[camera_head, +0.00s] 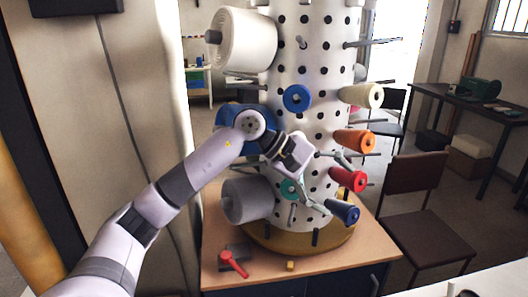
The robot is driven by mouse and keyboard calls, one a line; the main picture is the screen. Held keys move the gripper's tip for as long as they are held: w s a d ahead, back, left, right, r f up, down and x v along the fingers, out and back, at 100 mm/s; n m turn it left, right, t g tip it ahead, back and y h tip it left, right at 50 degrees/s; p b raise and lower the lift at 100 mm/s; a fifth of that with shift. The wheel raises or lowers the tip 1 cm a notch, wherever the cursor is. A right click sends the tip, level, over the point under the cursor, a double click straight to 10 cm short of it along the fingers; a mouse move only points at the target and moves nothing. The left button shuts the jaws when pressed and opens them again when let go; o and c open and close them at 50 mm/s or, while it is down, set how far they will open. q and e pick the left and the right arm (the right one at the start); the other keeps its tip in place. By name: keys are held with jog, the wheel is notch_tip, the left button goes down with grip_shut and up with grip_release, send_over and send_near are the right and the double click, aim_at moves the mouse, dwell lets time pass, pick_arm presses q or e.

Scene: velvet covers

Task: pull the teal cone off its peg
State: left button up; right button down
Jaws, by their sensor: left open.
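The teal cone (290,188) sits on the low front of the white pegged column (318,115), seen nearly end-on. My left arm comes in from the left, and my left gripper (333,188) is in front of the column. Its two fingers are spread apart with nothing visible between them. One finger passes just right of the teal cone and hides part of its edge; I cannot tell if they touch. The fingertips point right, toward the red cone (349,180) and the dark blue cone (343,212). My right gripper is not in view.
An orange cone (355,140), a cream cone (361,95) and a blue cone (297,98) are on other pegs. A white spool (245,40) and a grey spool (247,199) stick out left. Bare pegs jut out. A red tool (234,263) lies on the wooden table (340,262).

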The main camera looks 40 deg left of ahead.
pick_arm(q)
jog(key=s+a+r+m+t+y, duration=0.1)
jog(key=s+a+r+m+y, duration=0.2)
jog(key=a, duration=0.4)
jog(key=s+a+r+m+y, duration=0.1)
jog(key=s+a+r+y, duration=0.15)
jog(key=a+y, duration=0.35)
jog(key=p, duration=0.3)
send_near(290, 187)
jog(key=shift+h, duration=0.3)
jog(key=x, duration=1)
jog(key=shift+w+a+f, duration=0.1)
jog(key=shift+a, duration=0.25)
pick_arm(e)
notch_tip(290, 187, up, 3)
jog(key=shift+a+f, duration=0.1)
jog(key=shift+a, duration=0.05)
pick_arm(q)
jog(key=c, duration=1.3)
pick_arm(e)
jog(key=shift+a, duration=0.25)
pick_arm(q)
jog(key=shift+s+d+r, duration=0.15)
jog(key=shift+s+r, duration=0.1)
jog(key=shift+s, duration=0.1)
